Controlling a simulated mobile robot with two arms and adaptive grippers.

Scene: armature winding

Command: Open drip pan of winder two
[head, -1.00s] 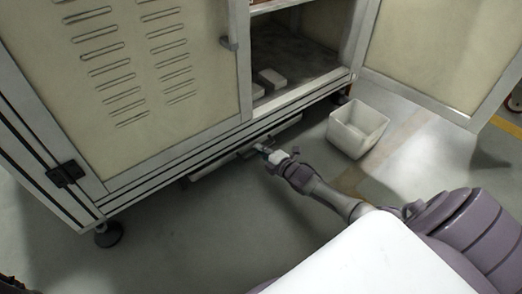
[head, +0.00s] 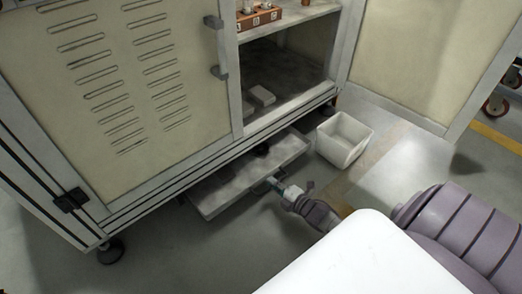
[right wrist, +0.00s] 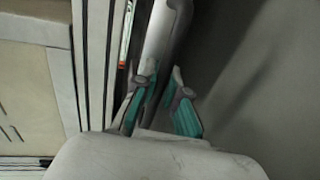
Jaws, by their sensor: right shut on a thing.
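The drip pan (head: 222,192) is a shallow grey tray under the winder cabinet (head: 160,160). It is slid partly out toward me, and a dark patch shows inside it. My right gripper (head: 272,184) is at the pan's front edge, toward its right end, shut on the pan. In the right wrist view the teal-padded fingers (right wrist: 160,105) are at the end of the pale pan edge (right wrist: 163,35). The exact grip point is partly hidden by the fingers. My left gripper is not in view.
A white open bin (head: 343,139) stands on the floor right of the pan. The cabinet's right door (head: 410,70) stands open. Floor in front of the pan is clear.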

